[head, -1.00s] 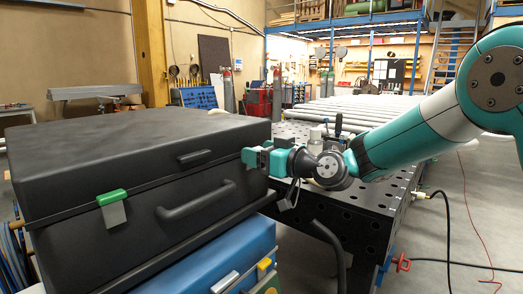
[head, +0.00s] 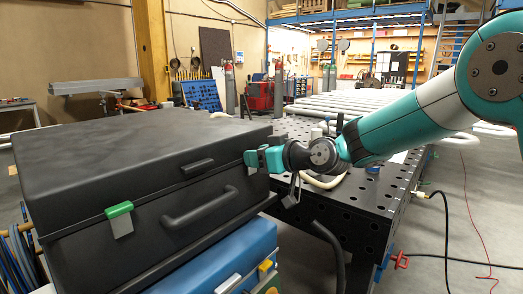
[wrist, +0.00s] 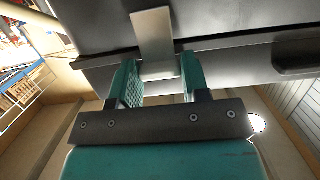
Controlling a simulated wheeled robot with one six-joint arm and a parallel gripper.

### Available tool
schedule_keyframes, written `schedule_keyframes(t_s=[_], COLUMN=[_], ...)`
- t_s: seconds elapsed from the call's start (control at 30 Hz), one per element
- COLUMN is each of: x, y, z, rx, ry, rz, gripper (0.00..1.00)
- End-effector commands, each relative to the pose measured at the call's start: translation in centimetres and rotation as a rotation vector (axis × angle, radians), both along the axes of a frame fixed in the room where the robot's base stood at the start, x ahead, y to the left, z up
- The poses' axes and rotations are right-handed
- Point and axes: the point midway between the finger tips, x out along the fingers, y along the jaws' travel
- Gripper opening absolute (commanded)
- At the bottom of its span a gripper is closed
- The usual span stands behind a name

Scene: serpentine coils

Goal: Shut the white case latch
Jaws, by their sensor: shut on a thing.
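The dark case (head: 100,160) lies flat, its front facing me. My gripper (head: 250,160) is at the right end of its front, by the lid seam, and covers the latch there in the head view. In the wrist view, my gripper's two teal fingers (wrist: 160,75) sit on either side of the pale latch (wrist: 160,67) and are shut on it. A bare metal plate (wrist: 152,35) runs from it along the case front. I cannot tell how far the latch is turned. A second latch with a green top (head: 119,209) is at the left of the front.
A black handle (head: 200,206) sticks out between the latches. A blue case (head: 215,255) lies under the dark one. A perforated black table (head: 350,210) stands close behind and right of my gripper. Open floor (head: 470,220) lies at the right.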

Motion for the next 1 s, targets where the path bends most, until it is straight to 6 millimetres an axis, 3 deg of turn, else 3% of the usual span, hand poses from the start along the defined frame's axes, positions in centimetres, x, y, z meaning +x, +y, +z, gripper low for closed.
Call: schedule_keyframes(t_s=[0.2,0.23,0.3,0.33,0.67,0.83,1.0], x=[0.0,0.0,0.0,0.0,-0.1,-1.6,-4.2], y=[0.1,0.1,0.1,0.1,-0.3,-2.1,-5.4], z=[0.1,0.1,0.1,0.1,0.1,0.5,1.3], rx=[0.004,0.004,0.003,0.003,0.003,0.003,0.004], ry=[-0.004,-0.004,-0.004,-0.004,-0.004,-0.004,-0.007], rz=[0.002,0.002,0.001,0.001,-0.002,-0.003,-0.004], gripper=[0.19,0.49,0.65,0.68,0.68,0.68,0.68])
